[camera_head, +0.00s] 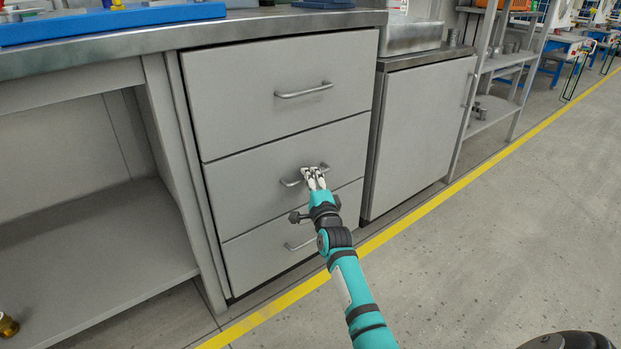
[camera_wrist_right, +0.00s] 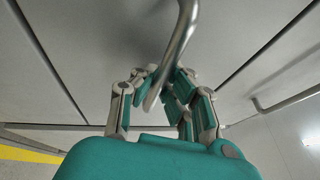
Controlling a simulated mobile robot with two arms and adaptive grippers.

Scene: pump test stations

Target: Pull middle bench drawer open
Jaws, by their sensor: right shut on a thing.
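The middle bench drawer (camera_head: 247,189) is one of three stacked grey drawers. Its front looks flush with the drawers above and below. My right gripper (camera_head: 312,172) is at its bar handle (camera_head: 289,183), shut on the middle of the bar. In the right wrist view the handle (camera_wrist_right: 181,40) runs between the fingers of my right gripper (camera_wrist_right: 165,90), against the grey drawer front. Part of the handle is hidden behind the fingers. My left gripper does not show.
The top drawer (camera_head: 245,95) and the bottom drawer (camera_head: 247,250) look closed. A grey cabinet (camera_head: 418,135) stands to the right. A blue tray (camera_head: 120,20) lies on the worktop. The floor beyond the yellow line (camera_head: 480,170) is clear nearby.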

